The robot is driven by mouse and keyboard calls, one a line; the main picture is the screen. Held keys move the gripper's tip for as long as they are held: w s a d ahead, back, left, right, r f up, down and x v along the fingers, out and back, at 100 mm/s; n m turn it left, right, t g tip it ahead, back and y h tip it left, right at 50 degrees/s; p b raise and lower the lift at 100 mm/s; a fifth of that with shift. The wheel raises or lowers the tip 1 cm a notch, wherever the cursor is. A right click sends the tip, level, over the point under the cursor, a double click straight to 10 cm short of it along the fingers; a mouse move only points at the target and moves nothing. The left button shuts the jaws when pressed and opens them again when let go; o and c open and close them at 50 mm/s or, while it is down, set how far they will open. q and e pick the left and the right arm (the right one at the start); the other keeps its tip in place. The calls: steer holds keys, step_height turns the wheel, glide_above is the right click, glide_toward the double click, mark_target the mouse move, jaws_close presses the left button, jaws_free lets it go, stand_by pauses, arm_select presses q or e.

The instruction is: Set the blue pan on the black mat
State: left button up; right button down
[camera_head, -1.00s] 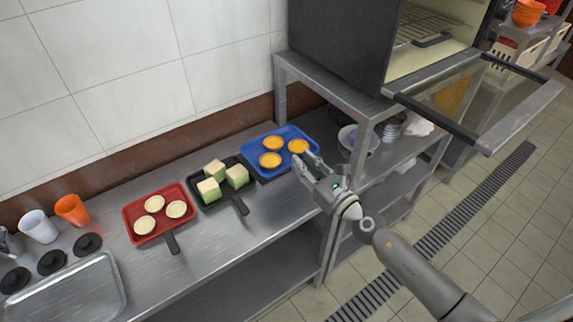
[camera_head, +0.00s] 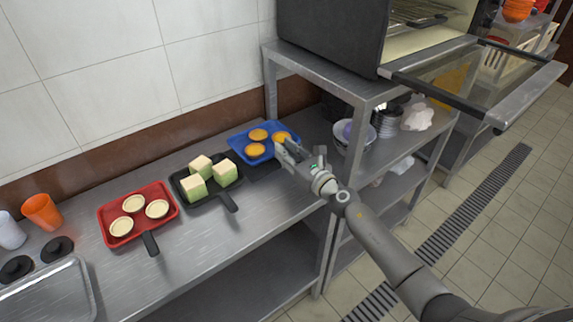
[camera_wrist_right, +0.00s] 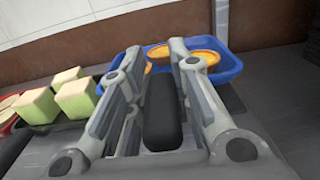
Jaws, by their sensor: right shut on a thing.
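The blue pan (camera_head: 239,142) holds three orange-filled tarts at the back of the steel counter. It also shows in the right wrist view (camera_wrist_right: 232,66). My right gripper (camera_head: 284,152) is at the pan's near right side. In the wrist view its fingers (camera_wrist_right: 158,62) are shut on the pan's black handle (camera_wrist_right: 163,120). Part of the black mat (camera_head: 265,174) shows below the pan's near edge, and a dark patch of it shows in the wrist view (camera_wrist_right: 231,97). I cannot tell whether the pan touches the mat or is slightly raised. My left gripper is not in view.
A black pan (camera_head: 207,197) with pale green cubes stands just left of the blue pan. A red pan (camera_head: 170,212) with three pale tarts is farther left. A shelf post (camera_head: 328,215) stands close to my right arm. An oven with its door (camera_head: 480,75) open is above.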

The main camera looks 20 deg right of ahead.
steer(key=f+b, duration=0.2)
steer(key=f, duration=0.1)
steer(key=shift+w+f, duration=0.2)
steer(key=shift+s, duration=0.1)
steer(key=c, duration=1.3)
jaws_free()
steer(key=shift+s, duration=0.1)
steer(key=v, duration=1)
steer(key=shift+s+d+f, duration=0.1)
steer(key=shift+s, duration=0.05)
steer(key=shift+s+d+b, duration=0.25)
steer(key=shift+s+b, duration=0.05)
steer(key=shift+s, duration=0.4)
